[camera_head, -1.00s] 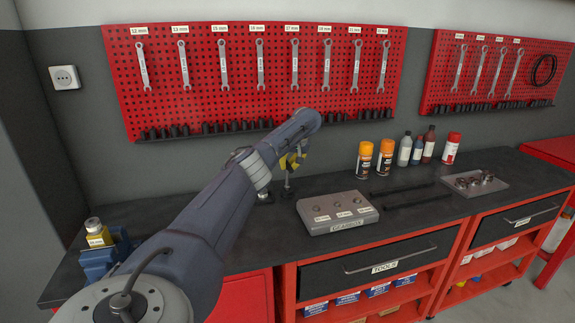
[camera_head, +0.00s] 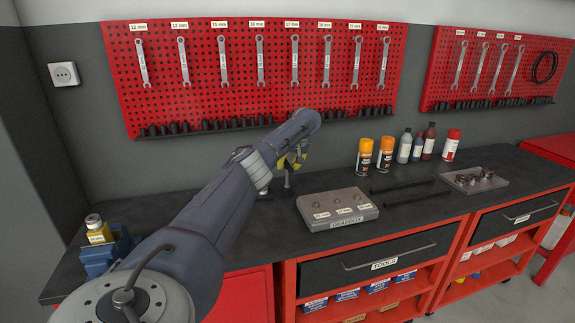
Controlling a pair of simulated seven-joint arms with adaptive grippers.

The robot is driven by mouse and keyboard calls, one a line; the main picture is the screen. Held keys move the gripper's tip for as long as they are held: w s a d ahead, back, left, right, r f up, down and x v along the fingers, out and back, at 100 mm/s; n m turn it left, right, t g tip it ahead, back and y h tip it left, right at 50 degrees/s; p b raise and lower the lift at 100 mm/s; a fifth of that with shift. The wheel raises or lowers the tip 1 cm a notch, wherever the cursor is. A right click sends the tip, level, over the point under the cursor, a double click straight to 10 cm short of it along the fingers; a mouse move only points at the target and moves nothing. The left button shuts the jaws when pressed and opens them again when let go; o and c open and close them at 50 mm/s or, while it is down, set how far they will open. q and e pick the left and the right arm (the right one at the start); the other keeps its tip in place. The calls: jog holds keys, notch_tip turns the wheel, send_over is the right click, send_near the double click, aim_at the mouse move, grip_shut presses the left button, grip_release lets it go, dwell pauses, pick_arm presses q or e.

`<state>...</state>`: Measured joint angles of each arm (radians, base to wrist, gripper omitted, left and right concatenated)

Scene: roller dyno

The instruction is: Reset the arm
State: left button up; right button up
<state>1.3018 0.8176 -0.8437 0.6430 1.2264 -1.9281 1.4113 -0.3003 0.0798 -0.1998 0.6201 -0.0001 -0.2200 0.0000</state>
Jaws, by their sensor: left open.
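My left arm reaches in from the lower left across the dark workbench. My left gripper (camera_head: 293,160), with yellow parts, is at the far end of the arm, above the bench and in front of the grey wall. It is open and I see nothing in it; the arm partly hides it. A small dark stand (camera_head: 287,187) rises from the bench just below the gripper, and I cannot tell whether they touch. My right gripper is not in view.
Two black bars (camera_head: 412,199), several bottles and cans (camera_head: 404,146) and a parts tray (camera_head: 490,187) lie further right. A blue vise (camera_head: 98,258) holds a yellow piece (camera_head: 98,234) at left. Wrenches hang on a red pegboard (camera_head: 205,97).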

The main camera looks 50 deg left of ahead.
pick_arm(q)
jog(key=o, duration=1.3)
jog(key=shift+o, duration=0.2)
jog(key=shift+r, duration=0.15)
jog(key=v, duration=0.6)
jog(key=shift+d+r, duration=0.2)
dwell(0.7)
jog(key=shift+r, duration=0.1)
dwell(0.4)
